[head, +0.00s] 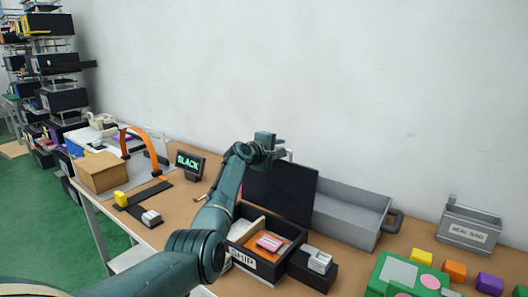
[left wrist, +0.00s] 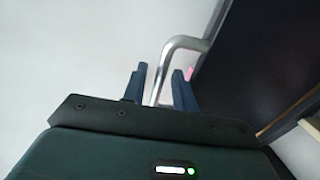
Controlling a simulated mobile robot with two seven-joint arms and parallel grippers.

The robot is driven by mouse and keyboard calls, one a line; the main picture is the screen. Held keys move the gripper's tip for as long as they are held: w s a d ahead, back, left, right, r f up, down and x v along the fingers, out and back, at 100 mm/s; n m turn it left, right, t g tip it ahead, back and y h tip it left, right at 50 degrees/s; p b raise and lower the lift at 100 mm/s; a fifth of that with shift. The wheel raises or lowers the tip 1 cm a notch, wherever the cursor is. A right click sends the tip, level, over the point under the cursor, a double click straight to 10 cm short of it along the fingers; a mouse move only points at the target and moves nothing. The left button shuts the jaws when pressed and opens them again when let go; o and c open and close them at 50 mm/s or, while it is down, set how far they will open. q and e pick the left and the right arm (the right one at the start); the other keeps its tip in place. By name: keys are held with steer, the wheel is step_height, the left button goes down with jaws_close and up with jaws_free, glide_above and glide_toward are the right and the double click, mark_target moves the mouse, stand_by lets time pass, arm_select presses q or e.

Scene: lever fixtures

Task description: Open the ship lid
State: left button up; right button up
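The black box labelled SHIP (head: 243,258) sits on the table, with an orange item and a pink item inside. Its dark lid (head: 290,190) stands raised, about upright, at the back of the box. My left gripper (head: 280,147) is up at the lid's top edge, its fingers small in the head view. In the left wrist view, the lid (left wrist: 262,70) fills the right side, and a bent metal handle (left wrist: 168,55) runs between the spread fingers of my left gripper (left wrist: 160,82). Gaps show beside the handle, so the fingers look open around it. My right gripper is not seen.
A grey tray (head: 345,215) stands right of the lid, near a SEAL BAG bin (head: 470,228). A dark block with white pieces (head: 316,265) sits right of the box. A wall is behind.

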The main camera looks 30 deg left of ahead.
arm_select(q)
steer(key=shift+s+r, duration=0.1)
steer(key=shift+s, duration=0.35)
steer(key=v, duration=1.1)
steer(key=shift+s, duration=0.35)
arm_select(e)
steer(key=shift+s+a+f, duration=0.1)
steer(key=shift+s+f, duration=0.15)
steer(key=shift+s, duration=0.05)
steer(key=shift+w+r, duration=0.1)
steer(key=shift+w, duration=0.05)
